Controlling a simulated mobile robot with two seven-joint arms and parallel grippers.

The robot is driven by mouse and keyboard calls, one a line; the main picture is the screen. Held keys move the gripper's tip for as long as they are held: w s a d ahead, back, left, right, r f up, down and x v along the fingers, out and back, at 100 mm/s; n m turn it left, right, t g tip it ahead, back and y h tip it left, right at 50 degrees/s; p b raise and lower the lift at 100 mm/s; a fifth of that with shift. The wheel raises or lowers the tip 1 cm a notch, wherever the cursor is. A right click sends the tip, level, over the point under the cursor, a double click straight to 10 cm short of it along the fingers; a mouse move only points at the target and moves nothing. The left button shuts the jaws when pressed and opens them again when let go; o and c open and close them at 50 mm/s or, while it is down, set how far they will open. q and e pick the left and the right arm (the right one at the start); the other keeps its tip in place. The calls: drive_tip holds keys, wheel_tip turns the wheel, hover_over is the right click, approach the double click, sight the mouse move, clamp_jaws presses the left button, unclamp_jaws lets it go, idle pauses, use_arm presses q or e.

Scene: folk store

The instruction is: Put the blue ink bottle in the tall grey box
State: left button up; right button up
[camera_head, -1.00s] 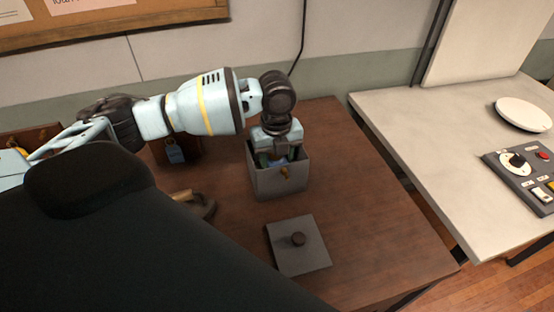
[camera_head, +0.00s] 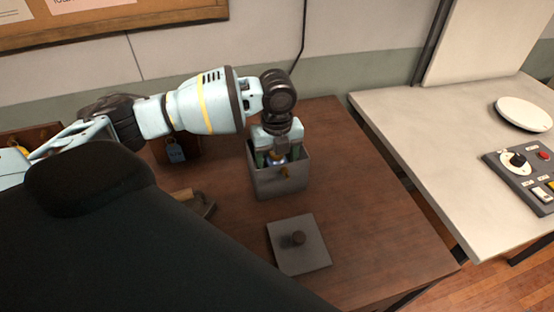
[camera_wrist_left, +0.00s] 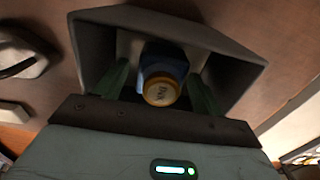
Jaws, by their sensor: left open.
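The tall grey box (camera_head: 281,184) stands uncovered on the brown table, and its open mouth also shows in the wrist view (camera_wrist_left: 103,82). The blue ink bottle (camera_wrist_left: 165,66) is inside the box, with its gold cap (camera_wrist_left: 160,90) facing the wrist camera. My left gripper (camera_head: 278,160) reaches down into the box. Its green fingers (camera_wrist_left: 160,85) are open, one on each side of the bottle. The bottle's lower part is hidden, so I cannot tell whether it touches the floor of the box. My right gripper is not in view.
A square grey lid with a knob (camera_head: 299,244) lies on the table in front of the box. A pale table (camera_head: 420,130) with a control panel stands to the right.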

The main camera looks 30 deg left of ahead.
use_arm(q)
wheel_tip(320, 180, up, 12)
drive_tip(key=shift+f+p, duration=0.2)
drive_tip(key=shift+p, duration=0.1)
drive_tip(key=shift+r, duration=0.1)
idle(1.2)
